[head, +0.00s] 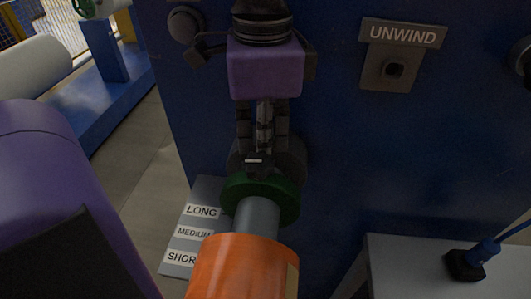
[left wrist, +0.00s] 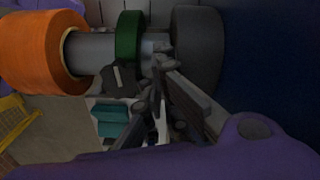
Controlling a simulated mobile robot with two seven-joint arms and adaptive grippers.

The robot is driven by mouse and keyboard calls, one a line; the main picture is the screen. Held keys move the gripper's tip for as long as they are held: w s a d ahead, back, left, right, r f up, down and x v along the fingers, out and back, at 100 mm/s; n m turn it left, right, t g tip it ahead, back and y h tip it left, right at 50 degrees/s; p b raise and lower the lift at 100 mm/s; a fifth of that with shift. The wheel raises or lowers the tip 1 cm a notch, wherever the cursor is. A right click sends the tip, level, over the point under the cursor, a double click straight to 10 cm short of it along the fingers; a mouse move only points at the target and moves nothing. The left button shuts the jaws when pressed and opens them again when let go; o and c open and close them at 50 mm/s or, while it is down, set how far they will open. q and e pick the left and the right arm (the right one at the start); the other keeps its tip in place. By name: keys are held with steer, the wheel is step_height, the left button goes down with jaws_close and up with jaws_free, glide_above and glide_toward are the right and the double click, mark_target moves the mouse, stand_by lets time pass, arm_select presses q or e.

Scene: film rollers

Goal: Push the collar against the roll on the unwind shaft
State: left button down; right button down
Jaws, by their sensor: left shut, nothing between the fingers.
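The green collar (head: 288,203) sits around the grey shaft (head: 258,217), which stands out from the blue machine face. The orange roll (head: 240,270) is on the shaft nearer to me. In the left wrist view, a stretch of bare shaft (left wrist: 95,47) shows between the orange roll (left wrist: 40,50) and the green collar (left wrist: 128,38), so they are apart. My left gripper (head: 261,150) is shut and empty, its fingertips on the machine side of the collar. In the left wrist view the fingertips (left wrist: 160,66) are close beside the collar; contact is unclear. My right gripper is not in view.
A dark round flange (left wrist: 196,45) is behind the fingers. The UNWIND plate (head: 402,33) with a knob is at upper right. A card marked LONG, MEDIUM, SHORT (head: 181,258) lies below left. A grey surface (head: 400,275) with a blue plug (head: 484,252) is at lower right.

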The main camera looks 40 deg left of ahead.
mark_target(260, 156)
arm_select(q)
steer(key=shift+s+d, duration=0.2)
steer(key=shift+s, duration=0.05)
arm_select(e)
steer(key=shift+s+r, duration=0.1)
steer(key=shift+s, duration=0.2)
arm_select(q)
steer(key=shift+s+d, duration=0.1)
steer(key=shift+s, duration=0.1)
steer(key=shift+s+d+p, duration=0.2)
steer(key=shift+s+p, duration=0.15)
steer(key=shift+p, duration=0.05)
steer(key=shift+s+d, duration=0.3)
steer(key=shift+s, duration=0.2)
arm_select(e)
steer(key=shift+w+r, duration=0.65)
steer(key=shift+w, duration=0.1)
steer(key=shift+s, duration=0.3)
